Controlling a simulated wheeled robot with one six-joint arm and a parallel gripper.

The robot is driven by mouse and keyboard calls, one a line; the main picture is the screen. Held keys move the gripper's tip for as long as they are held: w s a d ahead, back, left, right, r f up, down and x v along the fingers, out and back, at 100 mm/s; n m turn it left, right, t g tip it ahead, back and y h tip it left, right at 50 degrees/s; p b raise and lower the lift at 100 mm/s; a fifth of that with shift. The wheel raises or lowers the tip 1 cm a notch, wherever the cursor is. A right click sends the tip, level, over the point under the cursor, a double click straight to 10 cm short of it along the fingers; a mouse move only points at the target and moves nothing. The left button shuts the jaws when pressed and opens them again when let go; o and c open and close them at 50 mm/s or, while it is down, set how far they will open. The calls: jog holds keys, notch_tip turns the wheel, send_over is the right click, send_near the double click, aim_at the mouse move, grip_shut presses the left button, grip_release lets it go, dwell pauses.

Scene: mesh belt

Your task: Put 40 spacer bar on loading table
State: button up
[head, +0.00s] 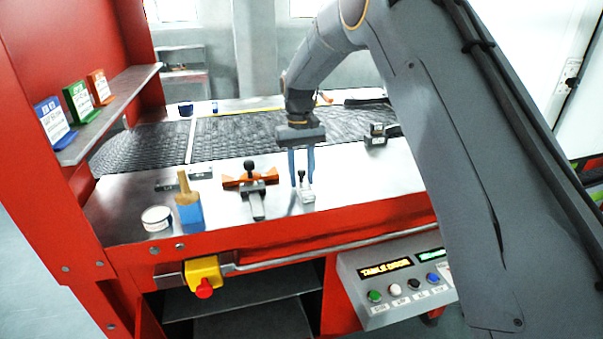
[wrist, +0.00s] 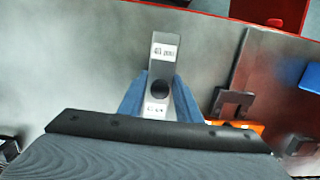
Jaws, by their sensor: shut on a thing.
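The spacer bar is a small grey metal bar with a black round knob and a white label that seems to read 40 mm. It shows in the wrist view (wrist: 164,52) and in the head view (head: 306,196). My gripper (head: 302,184) points down over the front steel table (head: 370,177). Its two blue fingers are shut on the bar at the knob, one on each side, as the wrist view (wrist: 160,92) also shows. The bar is at or just above the table top; I cannot tell whether it touches.
Left of the bar stand an orange-and-grey clamp tool (head: 255,198), a brush with a blue base (head: 188,212) and a round tin (head: 156,219). The mesh belt (head: 240,138) lies behind. A dark metal block (head: 377,136) sits back right.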

jog(key=o, duration=1.2)
jog(key=shift+f, duration=0.1)
notch_tip(320, 180, up, 12)
jog(key=w+b, duration=0.1)
jog(key=b, duration=0.2)
jog(key=shift+w, duration=0.15)
